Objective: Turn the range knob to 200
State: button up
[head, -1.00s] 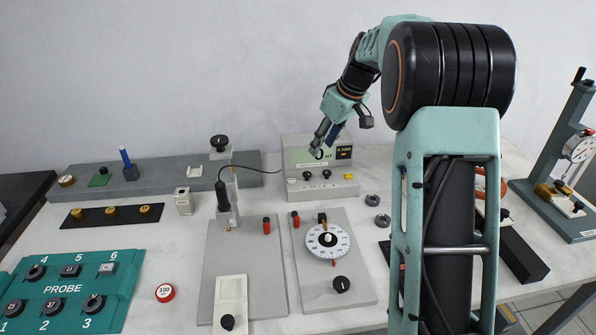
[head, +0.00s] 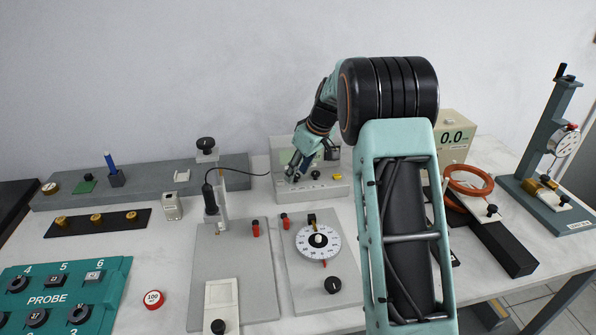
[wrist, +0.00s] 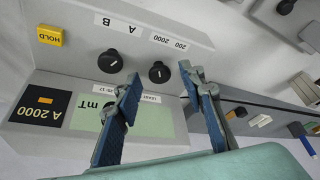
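The grey teslameter (head: 330,192) stands at the back of the bench and shows upside down in the wrist view. Its black range knob (wrist: 159,72) is beside a label reading 200 and 2000. A small display (wrist: 41,105) reads A 2000. My gripper (wrist: 158,80) is open, with its two blue-padded fingers on either side of the range knob in the picture. I cannot tell whether they touch it. In the head view my gripper (head: 294,172) is at the meter's front and partly hides the knob. The knob's pointer is too small to read.
A second black knob (wrist: 111,62), labelled A and B, sits close beside the range knob. The yellow HOLD button (wrist: 50,35) is farther along. A dial plate (head: 318,240) and a probe stand (head: 232,285) lie in front of the meter.

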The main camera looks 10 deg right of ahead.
jog(key=shift+c, duration=0.4)
grip_shut()
jog(key=m, duration=0.1)
jog(key=m+h, duration=0.1)
jog(key=m, duration=0.1)
jog(key=shift+s+a, duration=0.1)
jog(key=shift+a, duration=0.1)
jog(key=m+h+p, duration=0.1)
jog(key=m, duration=0.1)
jog(key=shift+a+r+m+t, duration=0.1)
jog(key=shift+a+m+t, duration=0.05)
jog(key=shift+m+t, duration=0.2)
jog(key=m+h+p, duration=0.1)
jog(key=m+p, duration=0.1)
jog(key=m, duration=0.1)
jog(key=shift+a, duration=0.1)
jog(key=shift+m+h+p, duration=0.8)
jog(key=shift+m, duration=0.75)
